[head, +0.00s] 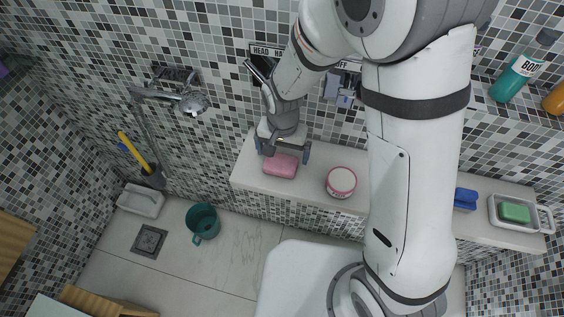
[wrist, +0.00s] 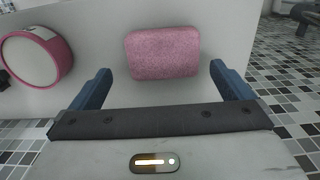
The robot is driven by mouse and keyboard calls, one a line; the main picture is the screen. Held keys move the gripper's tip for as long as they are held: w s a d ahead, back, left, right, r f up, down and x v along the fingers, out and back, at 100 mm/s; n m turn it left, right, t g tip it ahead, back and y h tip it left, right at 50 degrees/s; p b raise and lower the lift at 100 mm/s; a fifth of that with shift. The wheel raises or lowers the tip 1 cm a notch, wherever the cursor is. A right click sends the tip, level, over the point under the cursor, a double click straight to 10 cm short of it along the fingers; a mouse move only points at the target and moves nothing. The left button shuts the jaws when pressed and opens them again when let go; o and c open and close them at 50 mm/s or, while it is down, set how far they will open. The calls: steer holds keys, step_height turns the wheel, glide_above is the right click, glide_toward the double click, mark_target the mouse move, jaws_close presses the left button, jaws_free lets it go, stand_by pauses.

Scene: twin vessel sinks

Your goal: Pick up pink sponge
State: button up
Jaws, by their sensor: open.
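The pink sponge (head: 281,165) lies on the white ledge (head: 240,170) near its left end in the head view. It also shows in the wrist view (wrist: 163,52), a rounded block ahead of and between my two blue fingers. My gripper (head: 282,153) is over the ledge right by the sponge, with its fingers spread wide. In the wrist view, my gripper (wrist: 158,82) is open and empty. The sponge is in full view there, and neither finger appears to touch it.
A round pink-and-white tub (head: 341,182) stands right of the sponge on the ledge; it also shows in the wrist view (wrist: 36,57). A blue item (head: 465,199) and a green soap in a dish (head: 514,212) are farther right. The tiled wall rises behind.

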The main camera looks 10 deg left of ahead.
mark_target(281, 162)
steer(key=f, duration=0.2)
steer(key=f+p, duration=0.1)
steer(key=shift+s+a+f, duration=0.1)
steer(key=shift+s+a, duration=0.1)
steer(key=shift+a, duration=0.05)
steer(key=shift+f, duration=0.75)
steer(key=c, duration=0.9)
